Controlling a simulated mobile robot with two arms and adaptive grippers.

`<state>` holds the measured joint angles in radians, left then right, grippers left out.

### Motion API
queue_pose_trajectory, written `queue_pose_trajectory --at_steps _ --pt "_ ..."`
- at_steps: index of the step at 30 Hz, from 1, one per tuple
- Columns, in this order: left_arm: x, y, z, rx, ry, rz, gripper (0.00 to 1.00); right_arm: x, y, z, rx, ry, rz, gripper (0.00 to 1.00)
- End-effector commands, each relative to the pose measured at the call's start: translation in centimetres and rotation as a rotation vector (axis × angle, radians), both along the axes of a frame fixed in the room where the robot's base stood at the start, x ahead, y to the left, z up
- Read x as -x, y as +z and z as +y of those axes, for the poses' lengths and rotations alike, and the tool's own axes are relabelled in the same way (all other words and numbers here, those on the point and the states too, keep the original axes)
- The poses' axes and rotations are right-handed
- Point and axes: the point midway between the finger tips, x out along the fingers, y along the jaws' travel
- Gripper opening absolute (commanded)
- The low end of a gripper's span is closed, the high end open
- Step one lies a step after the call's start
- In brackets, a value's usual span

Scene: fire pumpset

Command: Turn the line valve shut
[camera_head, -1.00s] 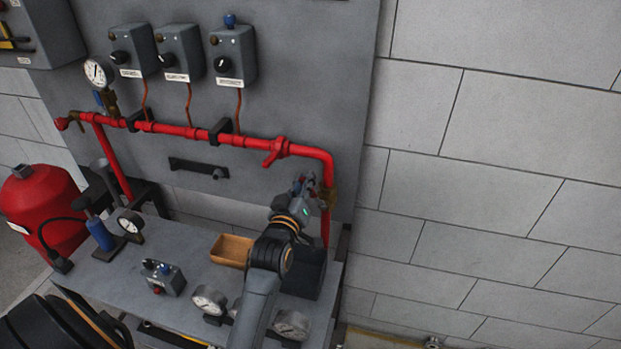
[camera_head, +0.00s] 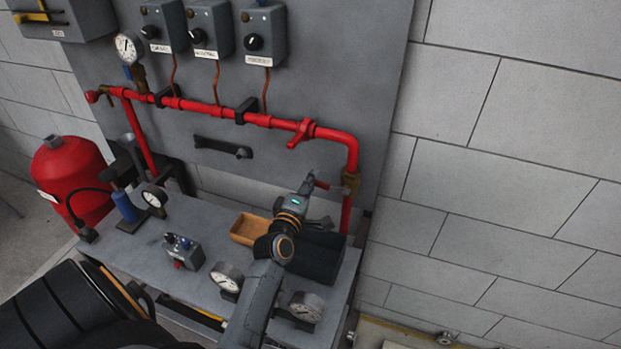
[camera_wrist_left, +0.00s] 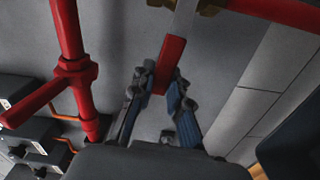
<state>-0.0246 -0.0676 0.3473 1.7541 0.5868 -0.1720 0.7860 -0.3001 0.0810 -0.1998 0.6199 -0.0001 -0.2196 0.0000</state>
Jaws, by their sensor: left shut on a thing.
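The line valve (camera_head: 351,182) is a brass body on the red vertical pipe at the right end of the pipe run. Its red lever (camera_head: 325,186) sticks out to the left of the pipe in the head view. My left gripper (camera_head: 308,184) is at the lever's outer end. In the left wrist view the red lever (camera_wrist_left: 173,52) runs down between the two fingers of the left gripper (camera_wrist_left: 163,88), which is shut on it. The lever's end is partly hidden between the fingers. My right gripper is not in view.
A red horizontal pipe (camera_head: 215,110) with a red tee handle (camera_head: 301,134) runs above. Bare block wall lies to the right.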

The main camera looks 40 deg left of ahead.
Motion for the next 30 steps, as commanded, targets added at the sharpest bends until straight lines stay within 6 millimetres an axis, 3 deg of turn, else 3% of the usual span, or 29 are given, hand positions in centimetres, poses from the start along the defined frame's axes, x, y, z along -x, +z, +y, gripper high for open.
queue_pose_trajectory --at_steps 9,26,27,30 --pt "-0.14 -0.72 0.11 0.128 0.0 -0.044 0.0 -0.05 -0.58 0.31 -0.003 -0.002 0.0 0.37" --pt "-0.18 -0.79 0.05 0.159 -0.001 -0.054 0.0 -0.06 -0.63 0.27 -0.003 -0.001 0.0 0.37" --pt "-0.19 -0.79 0.04 0.159 -0.001 -0.054 0.2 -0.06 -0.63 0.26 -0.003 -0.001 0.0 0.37" --pt "-0.15 -0.87 0.04 0.157 -0.001 -0.051 0.4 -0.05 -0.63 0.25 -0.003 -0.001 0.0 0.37"
